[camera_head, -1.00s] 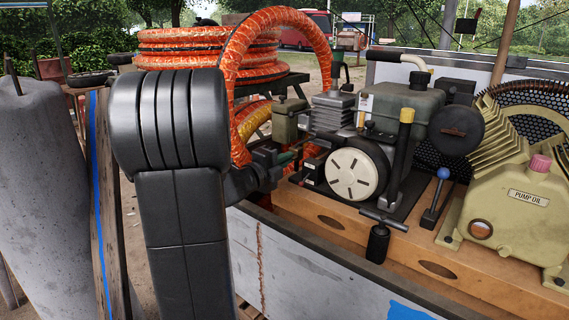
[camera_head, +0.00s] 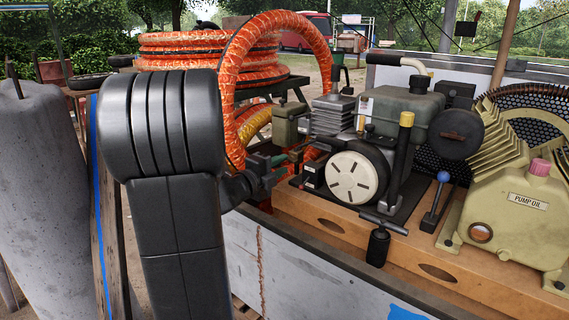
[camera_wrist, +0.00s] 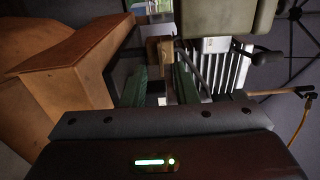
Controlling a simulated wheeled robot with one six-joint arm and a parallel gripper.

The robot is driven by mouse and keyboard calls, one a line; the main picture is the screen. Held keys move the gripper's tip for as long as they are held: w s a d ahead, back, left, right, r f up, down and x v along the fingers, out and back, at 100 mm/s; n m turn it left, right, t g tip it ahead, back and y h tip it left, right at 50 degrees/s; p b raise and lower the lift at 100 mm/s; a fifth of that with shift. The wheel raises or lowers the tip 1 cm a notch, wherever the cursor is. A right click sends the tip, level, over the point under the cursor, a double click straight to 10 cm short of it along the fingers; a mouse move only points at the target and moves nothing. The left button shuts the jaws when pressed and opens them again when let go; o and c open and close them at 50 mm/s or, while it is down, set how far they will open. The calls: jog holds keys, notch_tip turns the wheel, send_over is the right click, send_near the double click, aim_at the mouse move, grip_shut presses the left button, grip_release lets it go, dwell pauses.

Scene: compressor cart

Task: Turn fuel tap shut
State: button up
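My gripper (camera_head: 280,165) is in front of the left end of the engine in the head view, largely hidden behind my arm. In the wrist view its two green fingers (camera_wrist: 160,85) stand apart with a gap between them. A small brass-brown block (camera_wrist: 158,48) shows just beyond the fingertips, around the line of the gap; I cannot tell whether it is the fuel tap. No contact is visible. A small olive box (camera_head: 289,122) is above the gripper in the head view. An olive box (camera_wrist: 215,18) is at the top of the wrist view. The fuel tap is not clearly made out.
Pale cooling fins (camera_wrist: 215,65) and a black knob (camera_wrist: 263,57) are right of the fingers. A wooden beam (camera_wrist: 75,60) is at left. The engine (camera_head: 400,110) and pump (camera_head: 520,200) stand on the wooden base (camera_head: 335,222). An orange hose coil (camera_head: 200,65) is behind.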

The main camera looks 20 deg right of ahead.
aim_at(290, 159)
jog(key=p+v, duration=0.1)
jog(key=v, duration=1)
jog(key=shift+s, duration=0.2)
jog(key=shift+a, duration=0.1)
jog(key=b+x, duration=0.1)
jog(key=x, duration=1.3)
jog(key=shift+a, duration=0.1)
jog(key=shift+a, duration=0.1)
